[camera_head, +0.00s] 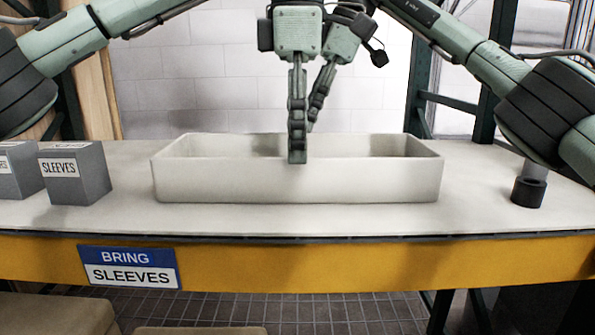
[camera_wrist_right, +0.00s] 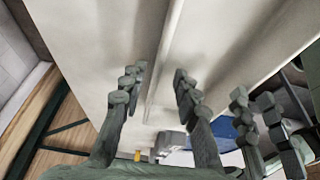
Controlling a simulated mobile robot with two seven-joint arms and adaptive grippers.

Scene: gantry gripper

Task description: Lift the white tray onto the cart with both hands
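The white tray (camera_head: 400,183), a long open box, rests on the white tabletop (camera_head: 490,212) and looks empty. My left gripper (camera_head: 297,158) points down at the middle of the tray, its fingertips overlapping the near wall in the head view. My right gripper (camera_head: 313,127) is just behind it, pointing down over the tray and partly hidden. In the right wrist view, the right gripper's fingers (camera_wrist_right: 158,82) are spread with a pale ridge between them. The left gripper's fingers (camera_wrist_right: 254,104) show there too, apart. Contact with the tray is unclear. I cannot identify a cart.
Grey boxes (camera_head: 75,188) labelled SLEEVES stand left of the tray. A dark ring-shaped base (camera_head: 528,192) with a grey cylinder stands at the right. The table's yellow front edge (camera_head: 350,266) carries a BRING SLEEVES sign (camera_head: 128,267).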

